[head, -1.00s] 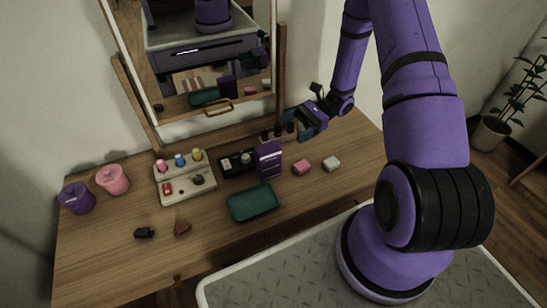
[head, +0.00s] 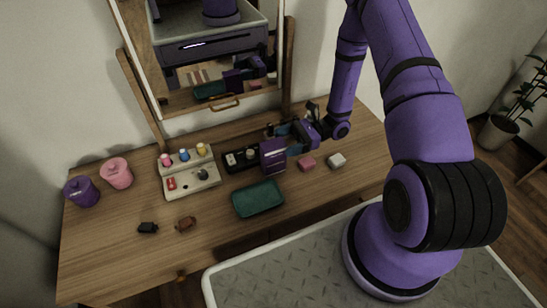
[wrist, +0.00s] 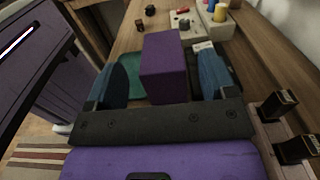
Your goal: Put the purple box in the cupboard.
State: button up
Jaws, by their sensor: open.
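The purple box (head: 273,156) stands upright on the wooden table, right of the middle, behind the green tray. My gripper (head: 290,139) is open beside it, reaching in from the right. In the wrist view the purple box (wrist: 165,68) shows ahead between my two blue fingers, with the left finger and the right finger on either side of it. I cannot tell whether either finger touches it. No cupboard is clearly identifiable; a framed mirror with a handle (head: 226,104) stands at the back of the table.
A green tray (head: 258,200) lies just in front of the box. A black tray (head: 241,159) and a pale stand with coloured knobs (head: 190,180) are to the left. Pink (head: 307,163) and white (head: 337,160) blocks lie right. Purple (head: 81,192) and pink (head: 116,173) pots stand far left.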

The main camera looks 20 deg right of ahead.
aim_at(262, 149)
jog(key=shift+w+a+f, duration=0.1)
jog(key=shift+a+f, duration=0.05)
jog(key=shift+a, duration=0.95)
jog(key=shift+a+f, duration=0.1)
jog(key=shift+a, duration=1)
grip_shut()
jog(key=shift+r, duration=0.15)
